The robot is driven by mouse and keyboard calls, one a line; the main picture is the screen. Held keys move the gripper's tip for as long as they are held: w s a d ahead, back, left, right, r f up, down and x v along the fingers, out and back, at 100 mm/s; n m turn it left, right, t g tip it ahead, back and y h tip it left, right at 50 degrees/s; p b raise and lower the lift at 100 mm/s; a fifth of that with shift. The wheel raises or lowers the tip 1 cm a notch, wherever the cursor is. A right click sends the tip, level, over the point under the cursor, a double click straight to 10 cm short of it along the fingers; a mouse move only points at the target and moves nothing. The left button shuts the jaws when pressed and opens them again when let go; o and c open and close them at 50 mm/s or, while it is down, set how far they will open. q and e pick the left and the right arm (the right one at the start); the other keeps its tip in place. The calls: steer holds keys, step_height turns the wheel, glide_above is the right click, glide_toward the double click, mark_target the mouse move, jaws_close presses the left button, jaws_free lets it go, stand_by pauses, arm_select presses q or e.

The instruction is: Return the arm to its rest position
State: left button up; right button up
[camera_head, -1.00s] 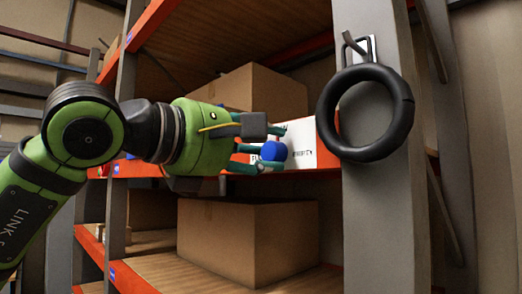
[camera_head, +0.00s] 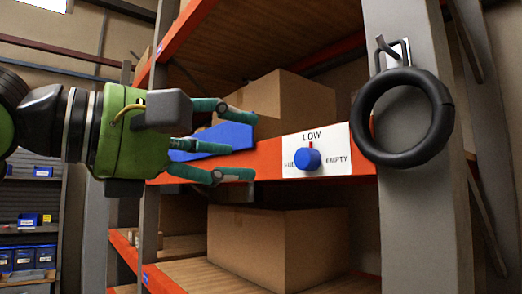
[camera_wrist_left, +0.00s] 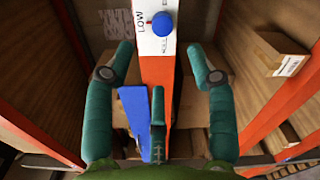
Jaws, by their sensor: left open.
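My left gripper (camera_head: 215,140) is open and empty, its teal fingers spread, to the left of a blue knob (camera_head: 307,158) and apart from it. The knob sits on a white panel (camera_head: 335,147) marked LOW, EMPTY and a partly hidden FULL, on the orange shelf beam. A red mark on the knob is at the top, below LOW. In the left wrist view the knob (camera_wrist_left: 162,24) is beyond the spread fingers (camera_wrist_left: 160,75). My right gripper is not in view.
A black ring (camera_head: 402,115) hangs from a hook on the grey post (camera_head: 425,220) at right. Cardboard boxes (camera_head: 280,240) stand on the shelves. A blue flat piece (camera_head: 220,138) shows behind the fingers. Blue bins (camera_head: 25,258) stand at far left.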

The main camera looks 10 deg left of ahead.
arm_select(q)
steer(key=shift+s+a, duration=0.35)
steer(key=shift+s, duration=0.05)
